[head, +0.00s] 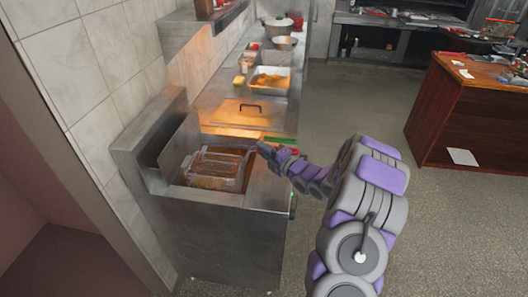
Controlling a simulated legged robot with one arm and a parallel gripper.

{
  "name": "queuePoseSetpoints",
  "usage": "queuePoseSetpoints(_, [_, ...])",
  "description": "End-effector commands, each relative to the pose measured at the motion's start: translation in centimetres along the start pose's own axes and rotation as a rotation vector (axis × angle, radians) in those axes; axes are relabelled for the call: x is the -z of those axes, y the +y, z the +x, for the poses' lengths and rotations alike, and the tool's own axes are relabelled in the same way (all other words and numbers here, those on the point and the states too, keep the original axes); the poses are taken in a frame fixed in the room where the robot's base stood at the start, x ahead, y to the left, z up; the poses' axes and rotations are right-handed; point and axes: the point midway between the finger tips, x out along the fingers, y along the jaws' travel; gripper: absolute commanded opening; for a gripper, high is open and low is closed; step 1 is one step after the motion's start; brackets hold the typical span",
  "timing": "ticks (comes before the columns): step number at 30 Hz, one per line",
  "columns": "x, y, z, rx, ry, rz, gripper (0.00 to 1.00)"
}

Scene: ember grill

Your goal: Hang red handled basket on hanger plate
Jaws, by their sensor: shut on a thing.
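The wire fry basket (213,170) sits in the oil well of the steel fryer (225,235), low in the head view's middle left. Its handle rises at the right side toward my gripper (264,150). A small bit of red (293,150) shows beside my gripper, and a green handle (280,141) lies just behind it. My gripper is shut on the basket's handle; the fingers hide most of the grip. The raised steel back of the fryer (150,128) stands left of the basket. I cannot clearly make out the hanger plate on it.
A steel counter with a lidded section (245,108), a food tray (270,80) and pots (277,27) runs behind the fryer. A tiled wall (75,75) closes the left. A wooden counter (465,125) stands at right. The floor between is clear.

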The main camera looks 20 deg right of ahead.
Motion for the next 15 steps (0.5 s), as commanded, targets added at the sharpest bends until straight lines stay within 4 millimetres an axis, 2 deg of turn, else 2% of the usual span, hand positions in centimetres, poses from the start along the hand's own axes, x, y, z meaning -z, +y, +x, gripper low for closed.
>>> queuePoseSetpoints(15, [0.0,6.1,0.0,-0.003,-0.001,-0.002,0.0])
